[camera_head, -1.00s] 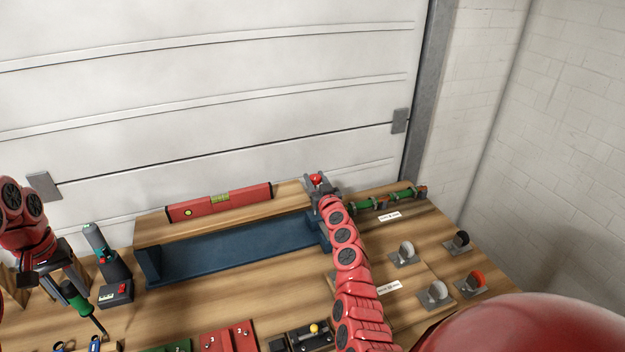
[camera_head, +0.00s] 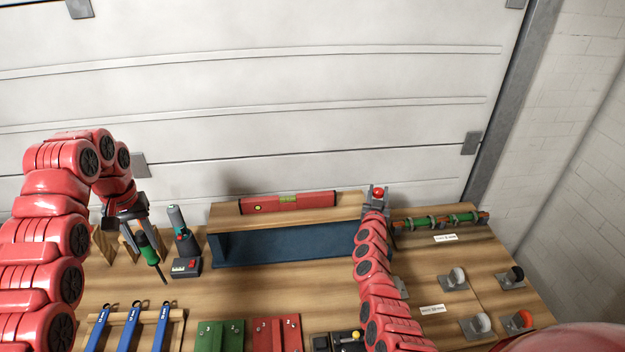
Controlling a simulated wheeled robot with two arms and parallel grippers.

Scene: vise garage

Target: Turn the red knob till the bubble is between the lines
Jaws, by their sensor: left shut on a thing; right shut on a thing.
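The red spirit level (camera_head: 265,205) lies along a wooden board (camera_head: 225,216) above a dark blue support. Its yellow-green vial (camera_head: 289,199) faces me, but the bubble and lines are too small to read. The red knob (camera_head: 378,191) stands at the board's right end. My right gripper (camera_head: 377,200) is shut on the red knob; its arm hides part of the fingers. My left gripper (camera_head: 141,236) is shut on a green-handled screwdriver (camera_head: 149,249), held tilted with its shaft pointing down, left of the board.
A cordless drill (camera_head: 181,228) stands between my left gripper and the blue support (camera_head: 285,243). A green rod (camera_head: 440,221) and several knobbed brackets (camera_head: 455,279) are to the right.

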